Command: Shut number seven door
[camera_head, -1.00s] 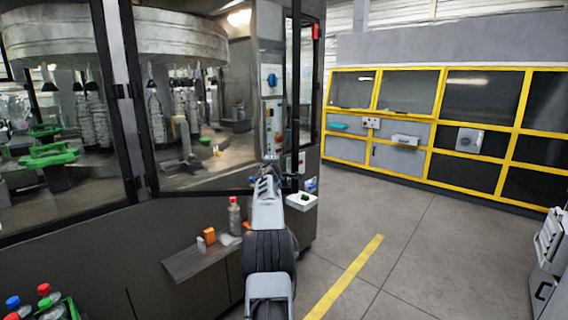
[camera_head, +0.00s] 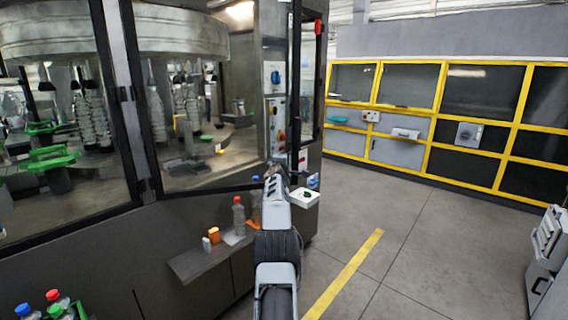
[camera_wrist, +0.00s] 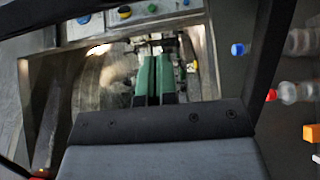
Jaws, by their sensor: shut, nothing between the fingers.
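The labelling machine has black-framed glass doors (camera_head: 62,120), one large pane at the left and another (camera_head: 190,95) beside it. A narrow black-framed door (camera_head: 312,75) with a red piece at its top stands at an angle at the machine's right corner, apparently open. I cannot read a number on any door. My gripper (camera_wrist: 155,78) is shut and empty, with its green fingers together in the wrist view. They point toward the machine's lit interior, with a dark frame bar (camera_wrist: 268,60) to their right. In the head view my arm hides the fingertips.
A shelf (camera_head: 195,265) on the machine's front holds a red-capped bottle (camera_head: 239,216) and an orange box (camera_head: 214,235). A control panel (camera_head: 274,110) and a small white box (camera_head: 303,197) are near my arm. Yellow-framed cabinets (camera_head: 440,120) stand behind.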

